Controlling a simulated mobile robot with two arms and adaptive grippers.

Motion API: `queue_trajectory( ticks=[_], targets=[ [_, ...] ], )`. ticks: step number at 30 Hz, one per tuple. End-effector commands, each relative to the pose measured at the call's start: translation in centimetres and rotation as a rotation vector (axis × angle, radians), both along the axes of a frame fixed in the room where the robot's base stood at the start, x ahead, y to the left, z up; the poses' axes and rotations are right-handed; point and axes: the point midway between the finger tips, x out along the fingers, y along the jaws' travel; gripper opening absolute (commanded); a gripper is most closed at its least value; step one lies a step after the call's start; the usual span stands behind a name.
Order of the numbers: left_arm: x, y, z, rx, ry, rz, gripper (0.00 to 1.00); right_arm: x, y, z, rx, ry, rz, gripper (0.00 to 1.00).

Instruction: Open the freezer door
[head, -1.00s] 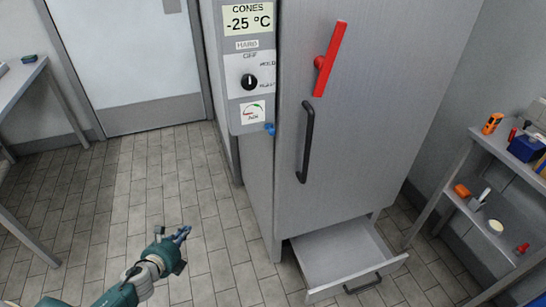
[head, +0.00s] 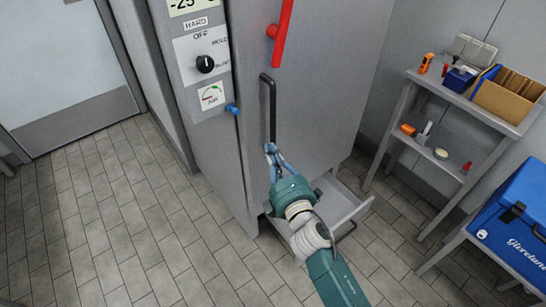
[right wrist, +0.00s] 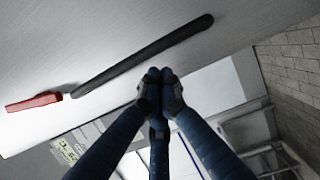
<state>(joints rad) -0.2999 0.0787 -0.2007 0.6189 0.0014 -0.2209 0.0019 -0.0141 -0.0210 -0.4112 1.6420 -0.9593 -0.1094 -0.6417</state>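The tall grey freezer (head: 330,95) stands in the middle of the head view, with its door closed. A black vertical bar handle (head: 268,108) is on the door; in the right wrist view the handle (right wrist: 145,55) runs diagonally above the fingers. A red lever (head: 280,35) is higher on the door, and its end (right wrist: 35,101) shows in the wrist view. My right gripper (head: 271,149) is by the handle's lower end in the head view. In the wrist view its fingertips (right wrist: 155,75) meet, with the handle outside them. My left gripper is out of view.
An open drawer (head: 346,207) sticks out low on the freezer's front, behind my right arm. A blue knob (head: 232,108) sits on the side panel. A shelf table (head: 448,110) with tools and a blue cooler box (head: 515,225) are on the right. The floor at left is clear.

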Motion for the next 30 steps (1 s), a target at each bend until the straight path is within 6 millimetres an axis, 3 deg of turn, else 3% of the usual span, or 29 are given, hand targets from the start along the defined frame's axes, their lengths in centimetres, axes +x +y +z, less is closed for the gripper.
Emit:
queue_trajectory(
  ticks=[6,12,24,30],
  targets=[
    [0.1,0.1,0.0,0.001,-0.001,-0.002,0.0,3.5,1.2,0.0,0.001,-0.001,0.0,0.0],
    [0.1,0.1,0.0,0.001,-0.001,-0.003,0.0,4.8,1.6,-0.1,0.002,0.002,0.0,0.0],
    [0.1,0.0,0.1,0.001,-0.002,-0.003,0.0,4.9,1.6,-0.1,0.001,0.003,0.001,0.0],
    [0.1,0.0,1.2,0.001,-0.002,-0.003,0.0,3.9,0.1,-0.1,-0.003,0.002,0.024,0.0]
  ],
)
